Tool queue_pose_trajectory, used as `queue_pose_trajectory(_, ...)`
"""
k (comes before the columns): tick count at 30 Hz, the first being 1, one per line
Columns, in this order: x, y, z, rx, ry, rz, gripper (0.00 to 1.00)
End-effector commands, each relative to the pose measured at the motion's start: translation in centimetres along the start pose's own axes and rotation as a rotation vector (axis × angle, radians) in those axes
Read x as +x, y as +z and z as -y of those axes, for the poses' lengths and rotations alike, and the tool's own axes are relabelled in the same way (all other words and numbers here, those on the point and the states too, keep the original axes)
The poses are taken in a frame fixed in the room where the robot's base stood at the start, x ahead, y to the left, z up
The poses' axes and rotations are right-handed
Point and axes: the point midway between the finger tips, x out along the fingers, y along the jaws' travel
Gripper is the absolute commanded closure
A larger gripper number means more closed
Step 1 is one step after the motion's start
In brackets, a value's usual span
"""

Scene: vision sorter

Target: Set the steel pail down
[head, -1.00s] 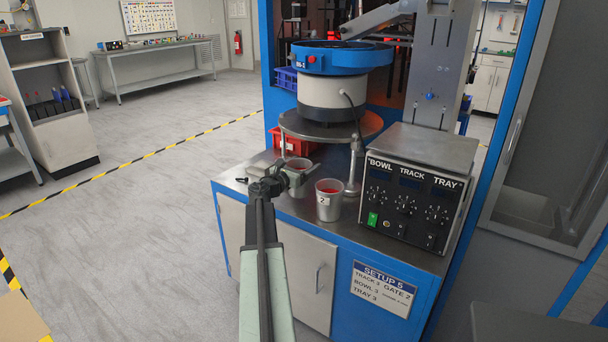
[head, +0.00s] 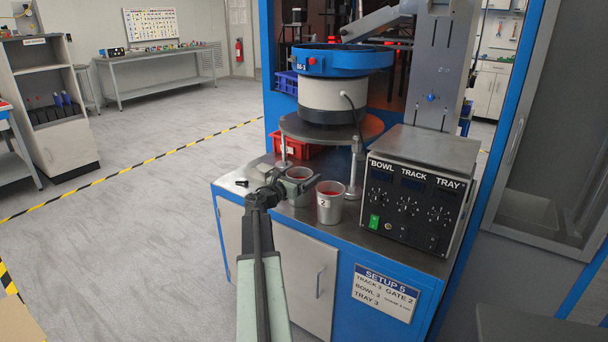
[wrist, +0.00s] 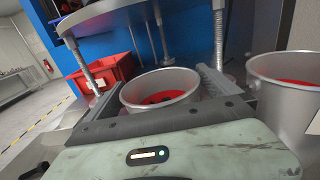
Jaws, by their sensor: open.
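A steel pail (head: 299,190) with red contents stands on or just above the steel bench top; the gap below it cannot be made out. My gripper (head: 286,187) is at this pail, with its jaws apart on either side of it. In the wrist view the pail (wrist: 158,92) sits between the two open fingers, upright, its red contents low inside. The gripper body hides its lower front. A second steel pail (head: 329,205), marked 2 and also holding red parts, stands just to the right, outside the jaws.
A control box (head: 418,190) stands on the right of the bench (head: 385,250). The bowl feeder (head: 333,90) is on a round stand (head: 290,124) behind the pails. A red bin (head: 292,145) lies behind. A small dark item (head: 241,182) lies on the left of the bench.

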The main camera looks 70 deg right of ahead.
Motion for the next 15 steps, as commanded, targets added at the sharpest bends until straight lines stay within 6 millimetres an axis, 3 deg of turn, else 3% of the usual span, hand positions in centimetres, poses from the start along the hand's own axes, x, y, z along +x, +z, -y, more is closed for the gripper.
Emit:
queue_pose_trajectory(3, -3.5, 0.0, 0.2, 0.0, 0.003, 0.0, 0.0)
queue_pose_trajectory(9, -8.0, 0.0, 0.3, 0.0, 0.001, 0.0, 0.0)
queue_pose_trajectory(15, -10.1, 0.0, 0.2, 0.0, -0.001, 0.0, 0.0)
